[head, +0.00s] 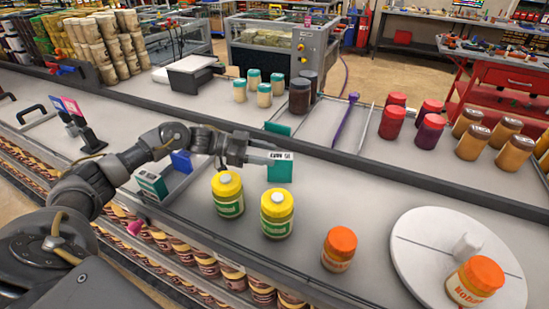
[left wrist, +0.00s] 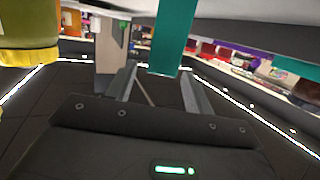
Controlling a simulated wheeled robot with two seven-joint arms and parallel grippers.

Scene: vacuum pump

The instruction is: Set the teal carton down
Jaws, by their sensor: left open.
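In the head view a teal carton (head: 280,169) with a white label stands upright on the near counter, behind the yellow-lidded jars. My left gripper (head: 262,152) comes in from the left, level with its upper part. Its fingers are open, with their tips at the carton. In the left wrist view the teal carton (left wrist: 172,35) shows beyond the gap between my spread left fingers (left wrist: 160,85); whether either finger touches it I cannot tell. The carton's base is partly hard to make out. My right gripper is not in view.
Two yellow-lidded jars (head: 228,195) (head: 277,213) stand just in front of the carton. An orange-lidded jar (head: 339,249) and a round white turntable (head: 410,250) are to the right. Another teal carton (head: 151,186) lies left, near a tray. Clear counter lies right of the carton.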

